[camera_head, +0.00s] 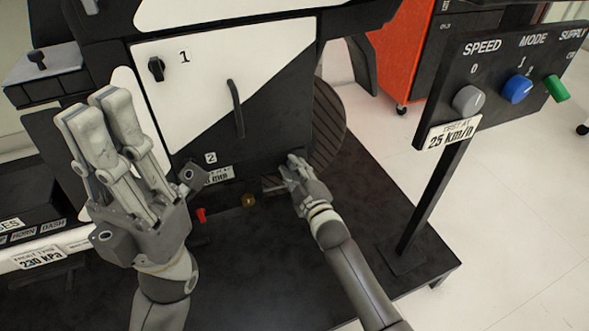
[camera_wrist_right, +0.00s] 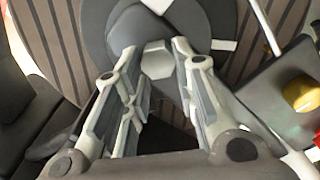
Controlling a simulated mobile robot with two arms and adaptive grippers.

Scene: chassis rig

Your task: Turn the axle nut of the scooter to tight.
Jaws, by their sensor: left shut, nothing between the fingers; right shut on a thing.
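The axle nut (camera_wrist_right: 157,60) is a pale hexagon at the centre of a grey hub (camera_wrist_right: 205,18) in the right wrist view. My right gripper (camera_wrist_right: 160,72) is shut on the nut, one finger on each side of it. In the head view my right gripper (camera_head: 292,170) is low beside the scooter's ribbed brown wheel (camera_head: 327,125) and hides the nut. How tight the nut is cannot be told. My left gripper (camera_head: 88,105) is shut and empty, raised in front of the scooter's black and white body (camera_head: 270,60).
A brass knob (camera_head: 248,200) and a red part (camera_head: 201,215) sit low near my right gripper. A post at right carries a panel with grey speed (camera_head: 467,99), blue mode (camera_head: 516,89) and green supply (camera_head: 557,88) controls. An orange cabinet (camera_head: 405,40) stands behind.

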